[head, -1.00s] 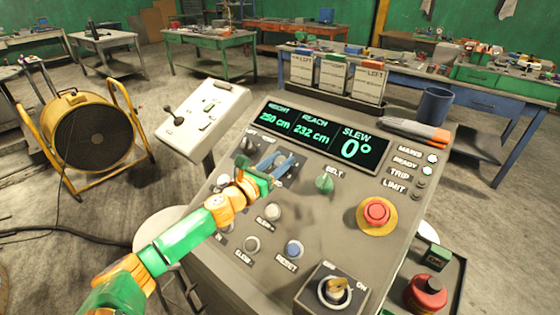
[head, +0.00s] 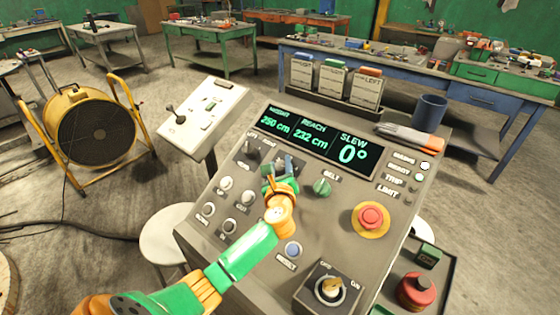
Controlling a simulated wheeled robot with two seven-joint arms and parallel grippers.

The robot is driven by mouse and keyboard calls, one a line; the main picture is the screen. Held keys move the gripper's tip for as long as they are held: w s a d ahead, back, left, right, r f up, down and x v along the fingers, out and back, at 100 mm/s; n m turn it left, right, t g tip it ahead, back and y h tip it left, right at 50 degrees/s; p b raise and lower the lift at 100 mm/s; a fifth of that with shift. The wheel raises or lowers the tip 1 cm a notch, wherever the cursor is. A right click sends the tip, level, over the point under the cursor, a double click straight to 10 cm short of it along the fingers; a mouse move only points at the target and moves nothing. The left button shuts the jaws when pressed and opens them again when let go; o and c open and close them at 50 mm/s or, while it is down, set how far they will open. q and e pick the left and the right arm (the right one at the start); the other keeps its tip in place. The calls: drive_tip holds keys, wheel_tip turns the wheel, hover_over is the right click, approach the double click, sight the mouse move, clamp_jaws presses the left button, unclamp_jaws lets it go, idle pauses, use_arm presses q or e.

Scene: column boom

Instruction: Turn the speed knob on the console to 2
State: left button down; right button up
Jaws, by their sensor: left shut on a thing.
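The grey console (head: 375,142) stands in front of me with its panel tilted towards me. My left gripper (head: 279,172) reaches in from the bottom left and is shut at the panel, just below the display. It is closed around the speed knob, which its fingers hide. The knob's pointer and scale numbers cannot be read. A black knob (head: 252,153) sits to its left, and a green knob (head: 322,187) marked BELT to its right. The display (head: 325,140) reads height 250 cm, reach 232 cm, slew 0°. My right gripper is not in view.
A red stop button (head: 371,217) on a yellow ring, a blue reset button (head: 293,249) and a key switch (head: 330,289) share the panel. Several white buttons (head: 227,183) sit left of my arm.

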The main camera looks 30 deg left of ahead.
use_arm(q)
drive_tip(key=n+g+y, duration=0.1)
drive_tip(key=n+g, duration=0.1)
drive_tip(key=n, duration=0.1)
drive_tip(key=shift+r+g+y, duration=0.1)
drive_tip(key=shift+g+y, duration=0.2)
drive_tip(key=shift+g, duration=0.1)
drive_tip(key=n+g, duration=0.2)
drive_tip(key=n, duration=0.1)
drive_tip(key=shift+g+y, duration=0.3)
drive_tip(key=shift+y, duration=0.1)
drive_tip(key=n+g+b, duration=0.2)
drive_tip(key=shift+f+n, duration=0.25)
drive_tip(key=shift+n, duration=0.05)
drive_tip(key=shift+r+n+g+b, duration=0.15)
drive_tip(key=shift+n+g+b, duration=0.95)
drive_tip(key=shift+b, duration=0.35)
drive_tip(key=shift+c, duration=2.1)
unclamp_jaws()
